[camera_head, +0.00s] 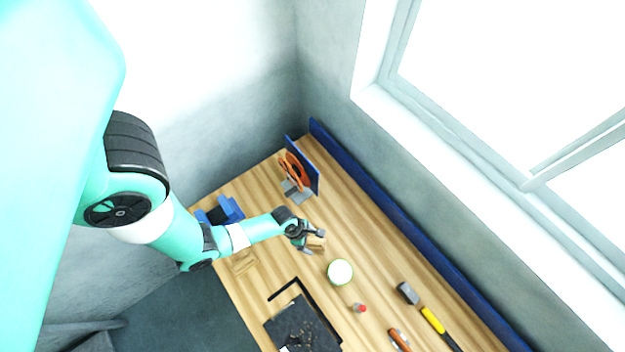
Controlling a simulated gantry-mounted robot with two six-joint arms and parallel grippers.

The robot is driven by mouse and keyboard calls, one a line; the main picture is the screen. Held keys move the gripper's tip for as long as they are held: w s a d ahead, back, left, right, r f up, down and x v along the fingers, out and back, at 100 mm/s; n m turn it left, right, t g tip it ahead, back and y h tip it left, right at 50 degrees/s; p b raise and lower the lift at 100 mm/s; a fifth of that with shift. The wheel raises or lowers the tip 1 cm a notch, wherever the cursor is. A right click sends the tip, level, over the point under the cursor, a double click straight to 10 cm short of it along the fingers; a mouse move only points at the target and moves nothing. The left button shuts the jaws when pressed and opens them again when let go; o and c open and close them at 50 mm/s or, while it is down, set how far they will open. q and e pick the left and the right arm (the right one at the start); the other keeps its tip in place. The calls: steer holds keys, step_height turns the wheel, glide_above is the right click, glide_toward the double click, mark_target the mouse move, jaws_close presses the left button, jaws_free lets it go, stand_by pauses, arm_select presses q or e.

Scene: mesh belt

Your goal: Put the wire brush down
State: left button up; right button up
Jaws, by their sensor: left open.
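My left gripper (314,240) is open above the wooden workbench (345,215), its arm coming in from the left. A small tan piece (317,242), which looks like part of the wire brush, shows at the open fingers. The fingers hide most of it, and I cannot tell whether it touches them or lies flat on the bench. My right gripper is not in view.
A white round container (340,271) stands close to the right of the gripper. Behind are an orange coil (293,171) and a blue panel (303,163). A dark mat (303,325), a red-capped bottle (359,308) and a yellow-handled tool (433,320) are nearer the front.

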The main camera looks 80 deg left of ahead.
mark_target(311, 241)
arm_select(q)
steer(key=p+v, duration=0.2)
steer(key=v, duration=0.2)
steer(key=shift+s+r, duration=0.1)
steer(key=shift+r, duration=0.25)
